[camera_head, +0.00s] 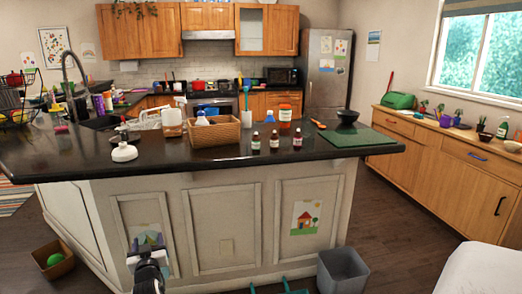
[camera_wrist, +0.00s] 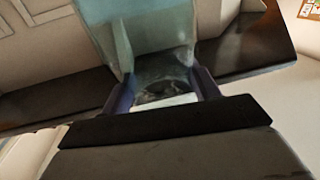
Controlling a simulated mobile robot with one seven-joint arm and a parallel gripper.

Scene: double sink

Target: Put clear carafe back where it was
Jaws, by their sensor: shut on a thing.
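The clear carafe (camera_wrist: 150,30) shows in the wrist view as a see-through, bluish vessel that runs out of the top of the picture. My gripper (camera_wrist: 155,88) is shut on it, with one dark finger on each side. In the head view my gripper (camera_head: 149,262) is at the bottom, left of centre, in front of the island's white panels and below the countertop. The carafe is hard to make out there against a drawing on the panel.
A grey bin (camera_head: 342,272) stands on the floor at right. Bare countertop shows along the front.

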